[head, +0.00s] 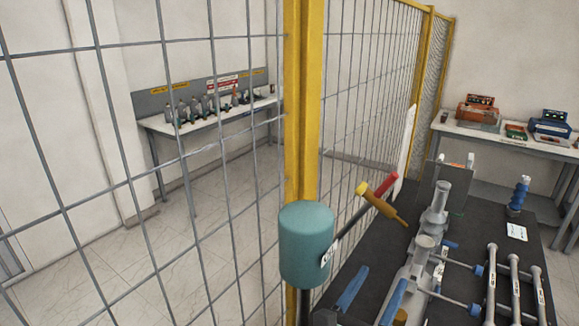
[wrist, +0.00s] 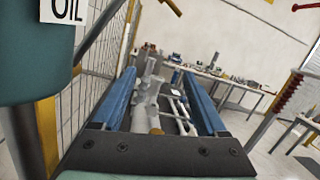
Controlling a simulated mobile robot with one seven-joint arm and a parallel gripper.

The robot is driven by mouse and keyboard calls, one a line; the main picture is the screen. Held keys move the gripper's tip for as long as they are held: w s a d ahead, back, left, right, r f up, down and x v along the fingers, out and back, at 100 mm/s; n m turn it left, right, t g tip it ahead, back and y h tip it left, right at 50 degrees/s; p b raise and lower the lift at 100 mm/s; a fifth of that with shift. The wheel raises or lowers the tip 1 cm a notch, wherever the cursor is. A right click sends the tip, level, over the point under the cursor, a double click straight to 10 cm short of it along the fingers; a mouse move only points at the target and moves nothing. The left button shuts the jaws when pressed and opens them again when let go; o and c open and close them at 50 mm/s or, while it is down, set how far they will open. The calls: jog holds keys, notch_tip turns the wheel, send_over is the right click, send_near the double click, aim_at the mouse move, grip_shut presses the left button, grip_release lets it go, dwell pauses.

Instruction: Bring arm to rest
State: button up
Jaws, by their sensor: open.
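My gripper (wrist: 159,75) shows in the wrist view as two blue fingers spread wide apart on a dark bolted plate. Nothing is clasped between them. The grey bushing assembly (wrist: 150,92) shows beyond and through the gap. In the head view, the two blue fingers of my gripper (head: 382,277) are low in the picture, over the near part of the dark table (head: 350,262). The grey bushing assembly (head: 435,215) stands on that table, just beyond and right of them. I cannot tell the exact gap between fingers and assembly.
A teal oil tank (head: 306,243) stands close left of my gripper; it fills the wrist view's upper left (wrist: 28,60). A mesh fence with a yellow post (head: 302,120) runs behind it. Grey rods (head: 514,290) lie right. Side tables (head: 487,130) stand at the back.

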jog(key=s+a+r+n+t+y+b, duration=0.15)
jog(key=a+r+n+t+y, duration=0.3)
jog(key=r+n, duration=0.5)
jog(key=s+a+r+n+t+y, duration=0.25)
jog(key=a+r+n+y, duration=0.2)
jog(key=r+n, duration=0.5)
jog(key=s+a+r+n+t+y, duration=0.1)
jog(key=a+r+n+t+y, duration=0.45)
jog(key=r, duration=0.55)
jog(key=s+r+n+h+b, duration=0.2)
jog(key=s+r+n, duration=0.7)
jog(key=n, duration=0.7)
jog(key=shift+s+a+r+n+g, duration=0.25)
jog(key=shift+s+a+n+g, duration=0.15)
jog(key=shift+s, duration=0.3)
